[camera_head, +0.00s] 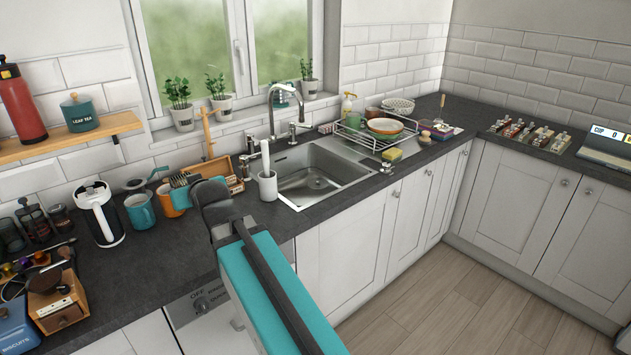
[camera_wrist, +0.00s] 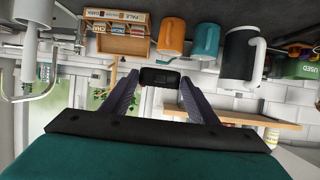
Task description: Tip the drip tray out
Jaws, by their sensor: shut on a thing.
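My gripper (camera_wrist: 160,88) is shut on a small dark piece, which I take to be the drip tray (camera_wrist: 160,77). It sits between the two fingertips in the wrist view. In the head view the tray (camera_head: 182,180) shows as a dark ribbed shape at the end of my gripper (camera_head: 195,186), in front of the mugs and tea box. Whether anything is in it, and its exact tilt, I cannot tell. The steel sink (camera_head: 318,180) lies to the right of my gripper, with its tap (camera_head: 272,110) behind. The wrist view shows the room upside down.
A white brush holder (camera_head: 267,185) stands at the sink's left edge. A loaded dish rack (camera_head: 368,132) is right.

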